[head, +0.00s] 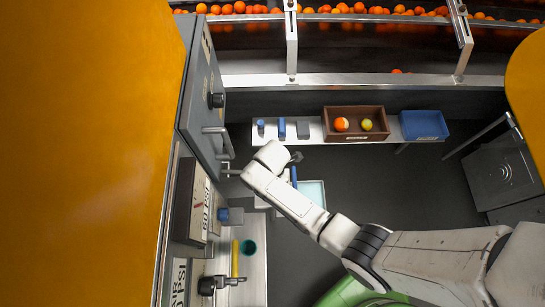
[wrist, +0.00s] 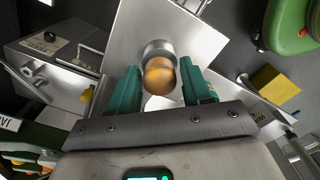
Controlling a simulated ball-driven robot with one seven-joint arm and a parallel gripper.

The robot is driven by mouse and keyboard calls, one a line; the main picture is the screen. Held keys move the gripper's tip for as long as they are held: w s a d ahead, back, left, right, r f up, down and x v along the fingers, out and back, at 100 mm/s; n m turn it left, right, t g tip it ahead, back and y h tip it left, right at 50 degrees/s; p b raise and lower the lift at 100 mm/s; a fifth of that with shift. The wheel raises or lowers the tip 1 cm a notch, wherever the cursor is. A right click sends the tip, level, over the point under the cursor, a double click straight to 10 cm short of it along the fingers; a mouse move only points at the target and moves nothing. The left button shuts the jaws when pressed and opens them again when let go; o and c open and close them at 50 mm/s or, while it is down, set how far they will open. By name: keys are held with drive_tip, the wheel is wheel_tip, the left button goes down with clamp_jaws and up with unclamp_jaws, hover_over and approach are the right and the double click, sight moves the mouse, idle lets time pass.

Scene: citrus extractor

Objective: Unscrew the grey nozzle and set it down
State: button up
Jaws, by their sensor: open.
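In the wrist view my gripper (wrist: 160,88) is open, with one teal finger on each side of a short round fitting. The fitting has a grey metal collar (wrist: 158,48) and a brass-coloured end (wrist: 160,76) facing me. It stands out from a pale metal plate (wrist: 125,35). Small gaps show between the fitting and the fingers, and I cannot tell whether either touches. I cannot tell whether the collar is the grey nozzle. In the head view my arm reaches to the machine's left panel, and the fitting and fingertips cannot be made out.
In the head view, a grey cabinet (head: 203,95) with handles stands at left. A shelf (head: 262,140) holds a brown crate (head: 328,128) with two fruits and a blue tray (head: 424,125).

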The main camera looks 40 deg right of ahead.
drive_tip(key=c, duration=0.6)
drive_tip(key=shift+n, duration=0.9)
drive_tip(key=shift+n, duration=0.9)
drive_tip(key=shift+n, duration=0.8)
drive_tip(key=shift+n, duration=0.5)
drive_tip(key=shift+r, duration=2.25)
